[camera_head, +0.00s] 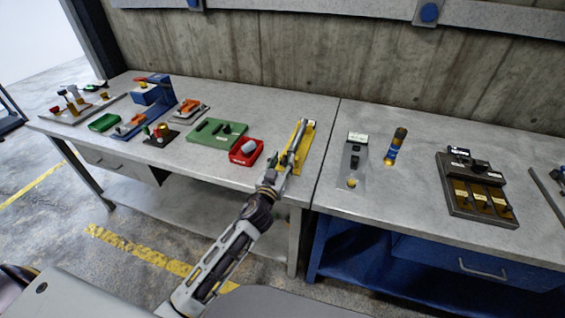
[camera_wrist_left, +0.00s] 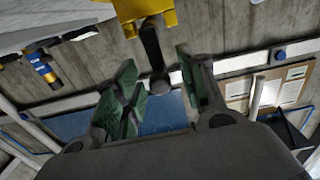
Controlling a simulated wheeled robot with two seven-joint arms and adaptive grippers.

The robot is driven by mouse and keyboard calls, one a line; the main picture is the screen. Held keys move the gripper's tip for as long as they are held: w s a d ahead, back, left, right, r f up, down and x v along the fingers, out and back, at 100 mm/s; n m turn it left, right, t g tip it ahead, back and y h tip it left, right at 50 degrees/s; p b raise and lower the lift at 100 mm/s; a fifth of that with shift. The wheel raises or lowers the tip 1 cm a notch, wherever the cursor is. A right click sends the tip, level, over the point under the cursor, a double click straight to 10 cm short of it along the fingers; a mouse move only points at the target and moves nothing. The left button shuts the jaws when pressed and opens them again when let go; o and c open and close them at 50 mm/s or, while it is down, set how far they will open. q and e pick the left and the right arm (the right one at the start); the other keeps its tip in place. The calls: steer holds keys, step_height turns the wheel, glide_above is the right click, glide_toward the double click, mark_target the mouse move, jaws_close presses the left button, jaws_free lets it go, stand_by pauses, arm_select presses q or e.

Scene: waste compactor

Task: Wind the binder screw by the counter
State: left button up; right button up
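A yellow fixture (camera_head: 307,150) with a grey bar along its top stands near the right end of the left table; I take it to be the binder screw unit, but its counter cannot be read. My left gripper (camera_head: 279,168) is at the fixture's front end, partly hiding it. In the left wrist view, the fixture's yellow body (camera_wrist_left: 147,10) is at the top edge. A dark crank-like handle (camera_wrist_left: 152,48) with a rounded knob hangs from it. My left gripper (camera_wrist_left: 158,90) is open, its green-padded fingers on either side of the knob, with gaps visible. My right gripper is not seen.
A red tray (camera_head: 246,152) and a green board (camera_head: 217,133) stand left of the fixture. On the right table are a grey switch panel (camera_head: 353,165), a blue-and-yellow cylinder (camera_head: 396,146) and a dark slotted box (camera_head: 476,187). A concrete wall stands behind.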

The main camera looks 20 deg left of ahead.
arm_select(q)
jaws_close()
